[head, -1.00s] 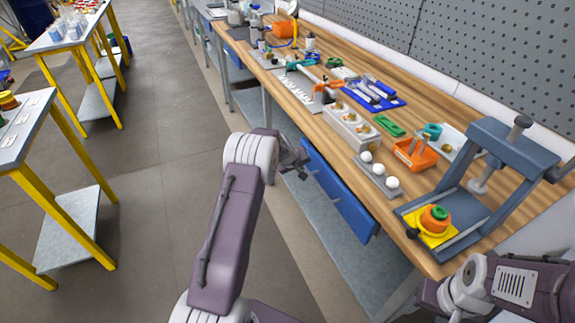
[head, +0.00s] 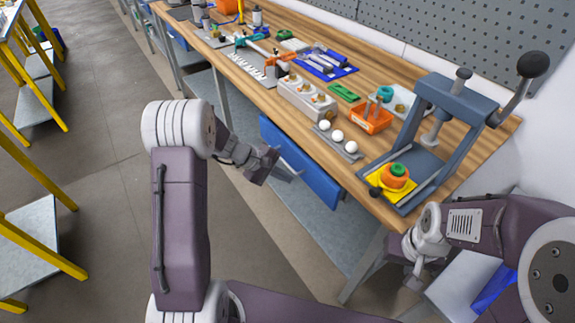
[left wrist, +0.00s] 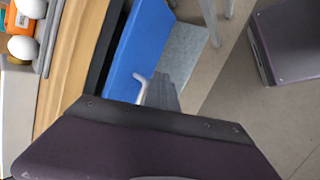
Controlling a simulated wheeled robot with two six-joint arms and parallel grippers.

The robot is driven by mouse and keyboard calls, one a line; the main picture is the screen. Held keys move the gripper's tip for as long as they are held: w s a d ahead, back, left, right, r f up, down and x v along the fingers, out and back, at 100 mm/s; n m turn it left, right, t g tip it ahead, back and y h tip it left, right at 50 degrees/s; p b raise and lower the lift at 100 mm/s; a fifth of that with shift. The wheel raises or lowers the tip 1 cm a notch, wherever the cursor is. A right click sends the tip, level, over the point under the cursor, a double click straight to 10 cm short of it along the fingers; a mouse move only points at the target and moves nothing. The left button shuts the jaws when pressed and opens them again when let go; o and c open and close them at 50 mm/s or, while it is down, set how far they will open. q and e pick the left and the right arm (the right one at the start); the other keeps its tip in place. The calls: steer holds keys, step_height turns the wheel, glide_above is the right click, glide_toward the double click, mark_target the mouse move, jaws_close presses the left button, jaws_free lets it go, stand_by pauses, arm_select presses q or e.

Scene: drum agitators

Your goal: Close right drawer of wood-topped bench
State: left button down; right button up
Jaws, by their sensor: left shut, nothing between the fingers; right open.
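The right drawer's blue front (head: 315,180) is below the wood-topped bench (head: 262,92). It stands a little out from the bench edge, and the left wrist view shows a dark gap between the drawer front (left wrist: 142,45) and the wood top. A pale handle (left wrist: 141,88) is on the front. My left gripper (head: 275,168) is shut and empty, just in front of the drawer face near the handle. I cannot tell whether it touches. My right gripper (head: 412,268) is open and empty, low by the bench's near right end.
A blue-grey press (head: 455,100) stands on the bench's near end, with an orange and green part on a yellow plate (head: 376,181). White balls (head: 337,135) and an orange bin (head: 371,117) stand near the edge. Yellow-legged tables (head: 40,245) are at left; floor between is clear.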

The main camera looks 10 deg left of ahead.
arm_select(q)
steer(key=s+d+n+h+p, duration=0.1)
steer(key=s+d+n+h, duration=0.3)
steer(key=n, duration=0.1)
steer(key=n+t+y+p, duration=0.25)
steer(key=n+t, duration=0.45)
steer(key=n, duration=0.5)
glide_toward(313, 181)
steer(key=shift+h, duration=0.45)
steer(key=x, duration=0.5)
steer(key=shift+w+f, duration=0.1)
steer(key=shift+f, duration=0.2)
steer(key=shift+w+d, duration=0.35)
steer(key=shift+w, duration=0.15)
